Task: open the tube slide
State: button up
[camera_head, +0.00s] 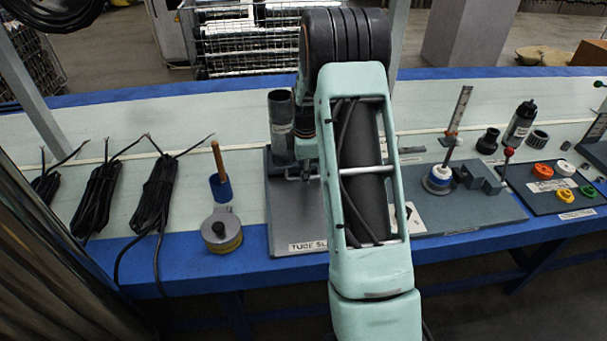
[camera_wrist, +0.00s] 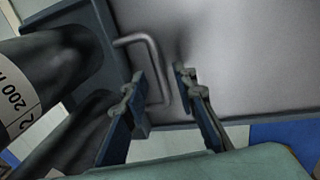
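The tube slide (camera_head: 286,230) is a grey plate with a partly covered "TUBE SL" label at its front edge, left of my arm in the head view. A dark upright tube (camera_head: 281,130) stands at its back. In the wrist view, a bent metal handle (camera_wrist: 156,62) sticks out beside dark tubes (camera_wrist: 62,68), one with a "200" label. My gripper (camera_wrist: 156,80) is open, with one finger on each side of the handle's long bar in this view. I cannot tell whether either finger touches it. My arm hides much of the slide in the head view.
A wooden-handled tool in a blue cup (camera_head: 220,185) and a round tin (camera_head: 222,232) stand to the left. Coiled black cables (camera_head: 152,195) lie further left.

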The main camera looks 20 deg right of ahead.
jog(key=shift+f, duration=0.1)
jog(key=shift+c, duration=0.4)
grip_shut()
jog(key=shift+s, duration=0.1)
